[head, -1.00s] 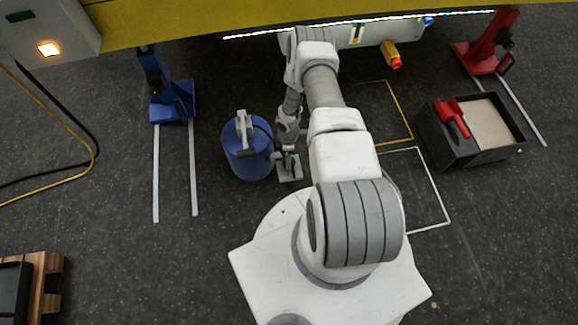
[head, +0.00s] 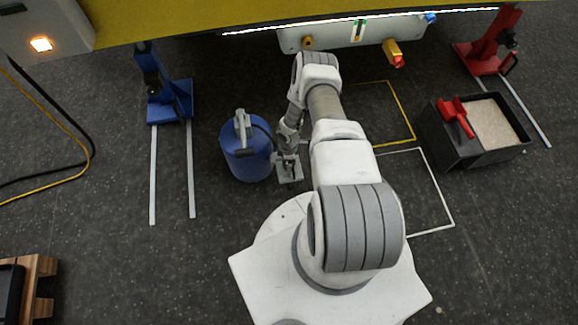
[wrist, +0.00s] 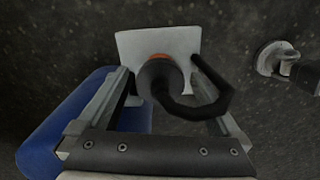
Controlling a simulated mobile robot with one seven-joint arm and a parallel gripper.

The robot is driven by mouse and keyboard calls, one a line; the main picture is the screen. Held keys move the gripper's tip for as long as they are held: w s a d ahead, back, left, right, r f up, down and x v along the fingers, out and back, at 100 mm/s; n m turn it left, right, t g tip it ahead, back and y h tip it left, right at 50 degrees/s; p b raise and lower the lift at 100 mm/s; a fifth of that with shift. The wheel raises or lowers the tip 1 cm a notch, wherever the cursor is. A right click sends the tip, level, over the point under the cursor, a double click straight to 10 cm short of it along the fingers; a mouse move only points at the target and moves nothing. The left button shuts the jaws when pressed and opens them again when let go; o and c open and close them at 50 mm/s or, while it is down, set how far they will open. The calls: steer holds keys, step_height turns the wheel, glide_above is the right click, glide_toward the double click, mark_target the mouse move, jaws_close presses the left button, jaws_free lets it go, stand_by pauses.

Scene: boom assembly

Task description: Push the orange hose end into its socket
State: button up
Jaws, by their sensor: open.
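In the wrist view a black, round hose end (wrist: 158,80) with a thin orange ring stands over a light grey plate (wrist: 135,45). A black hose curves from it to the right. My gripper (wrist: 162,70) is open, one finger on each side of the hose end, with gaps showing. In the head view my gripper (head: 287,160) is low over the plate (head: 291,177), right of a blue drum (head: 247,155), and hides the hose end. I cannot tell which fitting is the socket; an orange-brown round fitting (head: 307,42) shows on the white tank (head: 345,35).
The blue drum's side (wrist: 65,125) lies close left of my gripper. A grey round part (wrist: 275,58) is at the right in the wrist view. A black bin (head: 450,145) with a red tool, a red stand (head: 485,55) and a blue stand (head: 172,100) are around.

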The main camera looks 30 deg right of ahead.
stand_by(0.3)
steer(key=c, duration=1.3)
steer(key=shift+r, duration=0.15)
step_height(320, 180, up, 5)
steer(key=p, duration=0.2)
steer(key=shift+p, duration=0.35)
steer(key=s+d+r+p, duration=0.1)
steer(key=s+d+r, duration=0.1)
steer(key=s, duration=0.1)
steer(key=s+d+r+p, duration=0.1)
steer(key=s+d, duration=0.1)
steer(key=d, duration=0.1)
steer(key=s+d+r+p, duration=0.1)
steer(key=s+d+r, duration=0.1)
steer(key=s+d, duration=0.1)
steer(key=shift+s+r+p, duration=0.3)
steer(key=shift+r, duration=0.05)
